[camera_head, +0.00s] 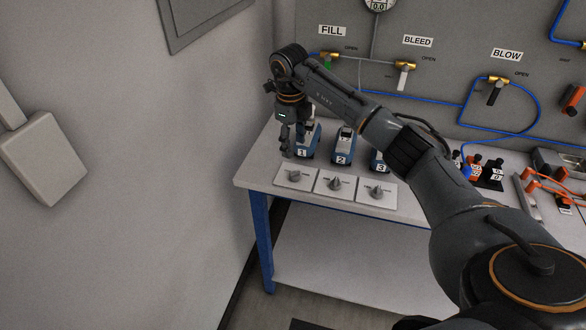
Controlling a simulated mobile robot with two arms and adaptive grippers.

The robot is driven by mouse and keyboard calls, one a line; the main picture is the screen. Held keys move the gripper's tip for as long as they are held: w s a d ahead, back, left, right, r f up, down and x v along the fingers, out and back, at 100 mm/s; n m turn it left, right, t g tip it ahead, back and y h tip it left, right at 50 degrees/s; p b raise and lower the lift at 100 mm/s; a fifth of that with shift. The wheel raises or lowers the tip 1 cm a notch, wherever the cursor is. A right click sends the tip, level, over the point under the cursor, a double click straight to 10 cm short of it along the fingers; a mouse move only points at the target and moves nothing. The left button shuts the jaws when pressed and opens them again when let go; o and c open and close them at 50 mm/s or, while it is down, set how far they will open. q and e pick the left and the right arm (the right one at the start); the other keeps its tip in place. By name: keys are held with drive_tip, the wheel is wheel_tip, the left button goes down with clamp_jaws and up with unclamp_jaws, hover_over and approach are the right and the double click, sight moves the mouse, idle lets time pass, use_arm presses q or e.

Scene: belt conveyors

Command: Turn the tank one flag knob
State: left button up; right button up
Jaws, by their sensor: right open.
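The tank one flag knob (293,176) is a small grey knob on a white plate, leftmost of three in a row near the table's front left. Tank one (302,153), blue with a white label "1", stands just behind it. My right gripper (286,149) points down beside tank one's left side, above and behind the knob, apart from it. It is open and seems empty; its fingers are small and dark here. My left gripper is out of view.
Two more knobs (335,183) (376,190) sit to the right, with tanks two (342,158) and three (379,162) behind. A wall panel (430,85) carries valves and blue hoses. Tools crowd the table's right. The front left corner of the table (255,172) is bare.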

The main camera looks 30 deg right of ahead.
sight(294, 172)
drive_tip(key=f, duration=0.3)
drive_tip(key=f+p, duration=0.1)
drive_tip(key=f, duration=0.3)
drive_tip(key=f+p, duration=0.1)
drive_tip(key=f, duration=0.3)
drive_tip(key=shift+w+d, duration=0.2)
drive_tip(key=shift+d, duration=0.1)
clamp_jaws()
